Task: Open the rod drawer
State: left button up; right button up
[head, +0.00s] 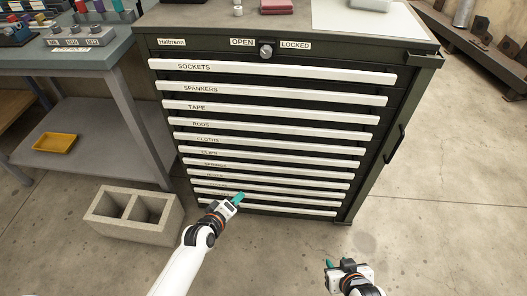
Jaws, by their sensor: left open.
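The dark tool cabinet (385,110) stands in the middle of the head view, with a stack of drawers that have long white pull strips. The rod drawer (201,124) is the fourth from the top, labelled RODS, and sits flush with the others, closed. The lock knob (266,50) is at the top between OPEN and LOCKED; its setting is hard to tell. My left gripper (238,199) is open and empty, in front of the lowest drawers, well below the rod drawer. My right gripper (334,264) is low at the bottom right, away from the cabinet; its jaw gap is unclear.
A grey concrete block (130,228) lies on the floor left of the cabinet. A grey bench (115,105) with a yellow tray (55,142) on its lower shelf stands at the left. A black side handle (394,144) sticks out at the cabinet's right. The floor in front is clear.

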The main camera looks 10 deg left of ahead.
pick_arm(q)
jog(key=w+d+r+n+t+h+b, duration=0.1)
jog(key=w+d+r+n+t+b, duration=0.2)
jog(key=r, duration=0.4)
jog(key=n+t+h+b, duration=0.1)
jog(key=t+h+b, duration=0.1)
jog(key=b, duration=0.2)
send_near(266, 130)
jog(key=b+x, duration=0.3)
jog(key=x, duration=0.4)
jog(key=shift+w, duration=0.25)
jog(key=shift+w+d, duration=0.25)
jog(key=shift+w, duration=0.15)
pick_arm(e)
jog(key=w+a+r+t+y, duration=0.1)
jog(key=r+t, duration=0.4)
jog(key=r, duration=0.6)
jog(key=w+a+r+t+y, duration=0.2)
jog(key=r+t, duration=0.4)
jog(key=r, duration=0.6)
jog(key=shift+w, duration=0.8)
pick_arm(q)
grip_shut()
